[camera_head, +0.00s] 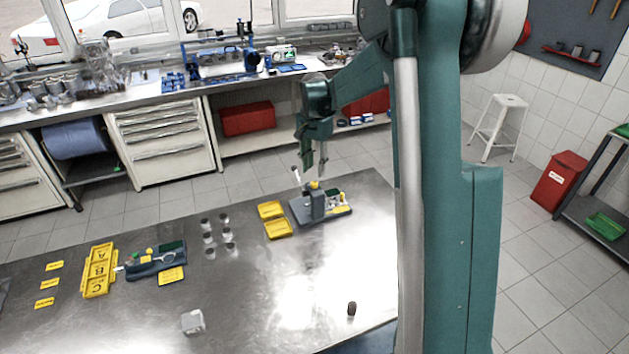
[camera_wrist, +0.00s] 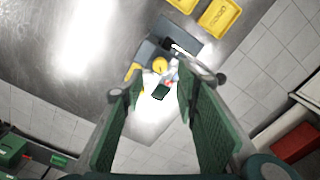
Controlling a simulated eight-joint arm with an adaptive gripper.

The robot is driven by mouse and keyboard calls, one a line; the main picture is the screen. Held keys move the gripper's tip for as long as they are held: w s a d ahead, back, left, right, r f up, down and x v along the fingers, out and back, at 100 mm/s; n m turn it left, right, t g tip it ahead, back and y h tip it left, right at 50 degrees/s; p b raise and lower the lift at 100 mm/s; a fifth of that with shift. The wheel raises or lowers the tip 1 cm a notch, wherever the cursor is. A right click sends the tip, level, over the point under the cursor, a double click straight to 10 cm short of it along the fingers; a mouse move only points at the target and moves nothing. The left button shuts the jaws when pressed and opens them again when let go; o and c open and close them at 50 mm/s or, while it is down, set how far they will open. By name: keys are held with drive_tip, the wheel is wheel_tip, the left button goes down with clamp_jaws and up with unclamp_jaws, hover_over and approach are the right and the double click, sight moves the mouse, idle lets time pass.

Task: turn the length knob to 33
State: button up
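A grey tester-like device (camera_head: 313,206) stands on the metal table, with a pale lever rising from it. A round yellow knob (camera_head: 314,185) sits on its top. It also shows in the wrist view (camera_wrist: 160,65), just beyond the fingertips. I take it for the length knob; no number or scale on it is readable. My gripper (camera_head: 314,175) points down above the device. In the wrist view my gripper (camera_wrist: 160,92) is open, its two green fingers apart with nothing held.
Two yellow trays (camera_head: 278,229) lie left of the device. Several small cylinders (camera_head: 208,238) stand farther left. A yellow lettered tray (camera_head: 99,270) and a dark tool tray (camera_head: 150,262) lie at the left. A dark small part (camera_head: 351,309) stands near the front. The table's centre is clear.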

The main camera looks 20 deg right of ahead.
sight(315, 183)
drive_tip(key=shift+f, duration=3.2)
drive_tip(key=c, duration=0.9)
